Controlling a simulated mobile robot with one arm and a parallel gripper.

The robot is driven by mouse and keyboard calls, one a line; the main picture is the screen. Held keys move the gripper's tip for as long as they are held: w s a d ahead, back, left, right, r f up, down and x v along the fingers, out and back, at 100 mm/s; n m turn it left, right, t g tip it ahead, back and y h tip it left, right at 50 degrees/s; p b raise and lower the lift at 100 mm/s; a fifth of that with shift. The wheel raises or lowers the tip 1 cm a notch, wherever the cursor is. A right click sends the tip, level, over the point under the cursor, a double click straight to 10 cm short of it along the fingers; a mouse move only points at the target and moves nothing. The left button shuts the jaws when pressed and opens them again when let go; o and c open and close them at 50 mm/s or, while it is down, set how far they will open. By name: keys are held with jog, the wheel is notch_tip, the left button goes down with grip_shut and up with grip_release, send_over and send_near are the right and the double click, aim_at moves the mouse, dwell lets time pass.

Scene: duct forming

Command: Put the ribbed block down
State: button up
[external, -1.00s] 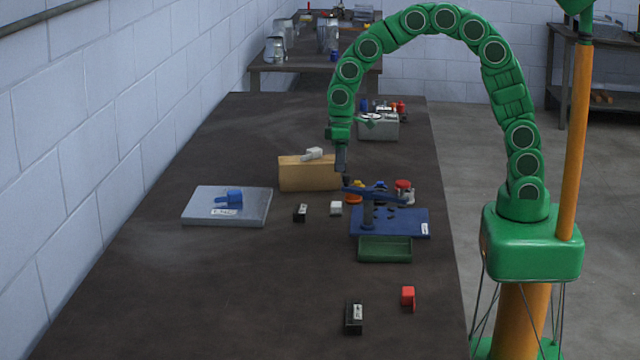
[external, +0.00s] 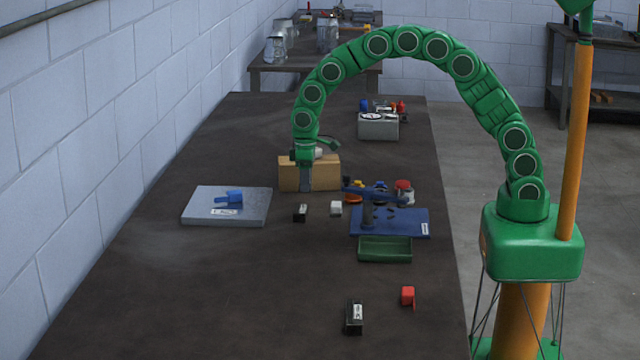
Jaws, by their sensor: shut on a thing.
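My gripper (external: 305,188) points down in front of the tan box (external: 326,174), above the table (external: 225,295). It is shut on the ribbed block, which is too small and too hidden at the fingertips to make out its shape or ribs. A small black block with a pale face (external: 300,213) sits on the table just below the fingertips in the picture. A small white block (external: 336,208) stands to its right.
A grey plate (external: 205,214) with a blue part lies left. A blue stand (external: 410,227), green tray (external: 385,252) and several small coloured parts are right. A black block (external: 353,318) and red block (external: 408,296) lie in front. The front left table is clear.

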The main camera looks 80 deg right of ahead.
jog(key=shift+w+f, duration=0.55)
jog(key=shift+f, duration=0.05)
jog(key=shift+w+d+f, duration=0.1)
jog(key=shift+w+f, duration=0.25)
jog(key=shift+f, duration=1.6)
jog(key=shift+f, duration=0.1)
jog(key=o, duration=1.2)
jog(key=shift+c, duration=0.2)
